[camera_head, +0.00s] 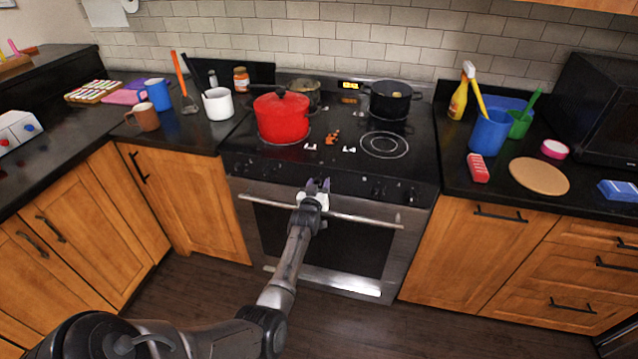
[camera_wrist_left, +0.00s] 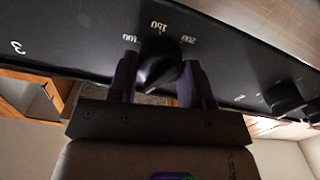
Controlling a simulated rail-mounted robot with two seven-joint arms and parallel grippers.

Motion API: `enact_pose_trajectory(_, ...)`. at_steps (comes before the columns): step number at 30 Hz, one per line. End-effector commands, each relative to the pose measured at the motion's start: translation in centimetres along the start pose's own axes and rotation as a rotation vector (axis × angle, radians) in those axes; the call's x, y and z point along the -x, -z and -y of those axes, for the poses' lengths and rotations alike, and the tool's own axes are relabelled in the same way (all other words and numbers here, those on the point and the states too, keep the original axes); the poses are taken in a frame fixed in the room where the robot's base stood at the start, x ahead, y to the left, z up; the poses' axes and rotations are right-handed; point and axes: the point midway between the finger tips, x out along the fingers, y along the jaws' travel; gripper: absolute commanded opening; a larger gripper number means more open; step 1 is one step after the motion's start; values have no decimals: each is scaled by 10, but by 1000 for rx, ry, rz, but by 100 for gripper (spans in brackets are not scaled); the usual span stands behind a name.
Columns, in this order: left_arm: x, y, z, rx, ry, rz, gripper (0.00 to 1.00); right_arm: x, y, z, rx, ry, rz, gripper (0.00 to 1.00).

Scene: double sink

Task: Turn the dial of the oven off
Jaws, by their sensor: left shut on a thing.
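The oven (camera_head: 330,240) stands in the middle, with a black control panel along its front edge. My left gripper (camera_head: 318,184) is at the middle of this panel, above the oven door handle. In the left wrist view my left gripper (camera_wrist_left: 160,78) has one purple finger on each side of the black oven dial (camera_wrist_left: 158,66) and is shut on it. Printed marks 100, 150 and 200 show around the dial. The fingers hide part of the dial's sides. My right gripper is not in view.
More knobs (camera_wrist_left: 284,97) sit along the panel to the right in the left wrist view. A red pot (camera_head: 282,118) and a black pot (camera_head: 390,100) stand on the stovetop. The door handle (camera_head: 350,217) runs just below my gripper.

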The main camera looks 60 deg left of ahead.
Motion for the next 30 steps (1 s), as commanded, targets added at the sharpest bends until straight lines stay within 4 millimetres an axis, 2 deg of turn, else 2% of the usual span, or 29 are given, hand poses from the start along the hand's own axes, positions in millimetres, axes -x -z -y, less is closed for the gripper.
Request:
enact_pose_trajectory(6,0,3,0,169,0,-2,21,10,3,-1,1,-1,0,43)
enact_pose_trajectory(15,0,2,1,321,-1,-2,21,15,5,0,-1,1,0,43)
enact_pose_trajectory(30,0,1,1,387,-1,-3,21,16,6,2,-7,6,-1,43)
